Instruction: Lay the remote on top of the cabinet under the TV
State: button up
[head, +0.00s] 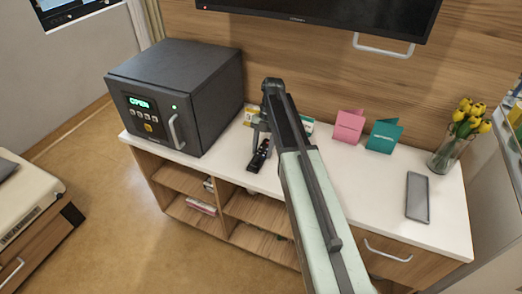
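The dark remote (258,159) is at the front part of the white top of the cabinet (335,190), below the TV (325,8). Its near end is close to the front edge. My gripper (262,143) is right at the far end of the remote, pointing down, with my arm reaching in from the lower right. The fingers are small and partly hidden by my own wrist. I cannot tell whether they are closed on the remote or apart from it, or whether the remote touches the cabinet top.
A black safe (180,92) with a lit display stands left on the cabinet. Behind and right of my arm are a pink card (349,126), a teal card (384,135), a grey phone-like slab (417,197) and yellow tulips in a glass vase (450,150). Open shelves (255,210) lie below.

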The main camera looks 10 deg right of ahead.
jog(key=o, duration=0.3)
jog(key=shift+r, duration=0.1)
jog(key=p+v, duration=1.2)
jog(key=s+a+m+t+h, duration=0.1)
jog(key=s+m, duration=0.5)
jog(key=m, duration=0.3)
jog(key=s+a+f+m+t+h, duration=0.1)
jog(key=s+m, duration=0.5)
jog(key=m, duration=0.4)
jog(key=s+a+m+t, duration=0.1)
jog(key=s+m, duration=0.5)
jog(key=m, duration=0.3)
jog(key=shift+s+a+f+m+t+h+b, duration=0.25)
jog(key=shift+f+m+t+h+b, duration=0.05)
jog(key=shift+m+t+h, duration=0.1)
